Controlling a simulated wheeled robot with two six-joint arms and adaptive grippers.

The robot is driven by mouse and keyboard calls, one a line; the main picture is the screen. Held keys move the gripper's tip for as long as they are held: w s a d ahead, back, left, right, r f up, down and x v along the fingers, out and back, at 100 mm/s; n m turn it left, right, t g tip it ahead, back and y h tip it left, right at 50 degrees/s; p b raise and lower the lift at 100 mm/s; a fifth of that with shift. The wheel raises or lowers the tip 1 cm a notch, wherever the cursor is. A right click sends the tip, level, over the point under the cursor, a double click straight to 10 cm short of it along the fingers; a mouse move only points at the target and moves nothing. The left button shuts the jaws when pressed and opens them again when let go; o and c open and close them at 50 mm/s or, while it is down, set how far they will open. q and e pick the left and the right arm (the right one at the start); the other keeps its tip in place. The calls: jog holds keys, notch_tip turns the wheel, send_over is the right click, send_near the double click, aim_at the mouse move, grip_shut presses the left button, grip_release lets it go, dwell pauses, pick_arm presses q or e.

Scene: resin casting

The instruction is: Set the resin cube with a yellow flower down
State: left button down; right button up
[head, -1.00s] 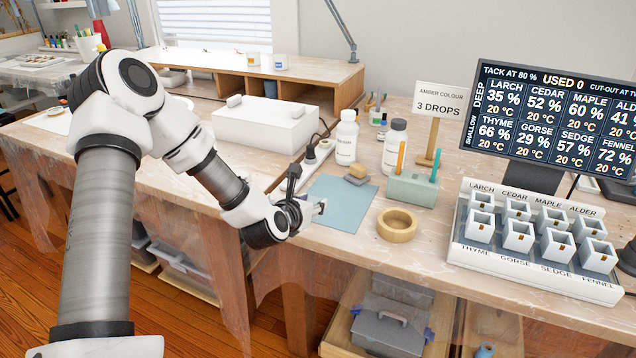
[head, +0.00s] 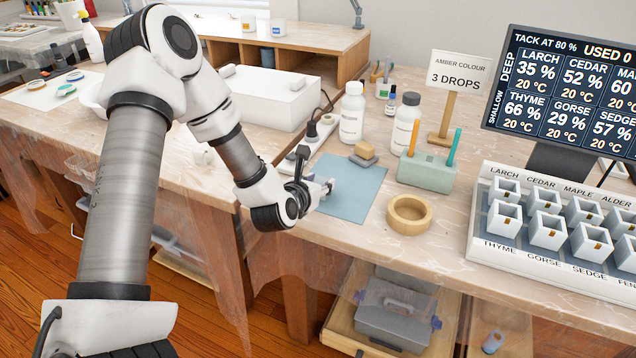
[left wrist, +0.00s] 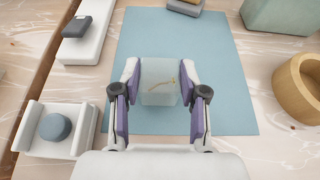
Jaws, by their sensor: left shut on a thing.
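The resin cube (left wrist: 158,82) is clear and pale, with a small yellow flower and a stem inside. It sits between the two fingers of my left gripper (left wrist: 159,98), which is shut on it. In the left wrist view the cube shows over the near part of the blue mat (left wrist: 215,75). Whether it touches the mat or hangs just above it, I cannot tell. In the head view my left gripper (head: 326,187) is at the left part of the mat (head: 357,200), and the cube is mostly hidden there. My right gripper is in neither view.
A wooden ring (head: 409,215) and a green block with pens (head: 426,172) stand right of the mat. Sanding blocks (head: 364,152) lie at its far edge. White bottles (head: 352,112) stand behind. A rack of moulds (head: 480,247) is at the right.

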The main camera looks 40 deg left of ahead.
pick_arm(q)
jog(key=c, duration=0.6)
grip_release()
jog(key=shift+w+f, duration=0.1)
jog(key=shift+f, duration=0.05)
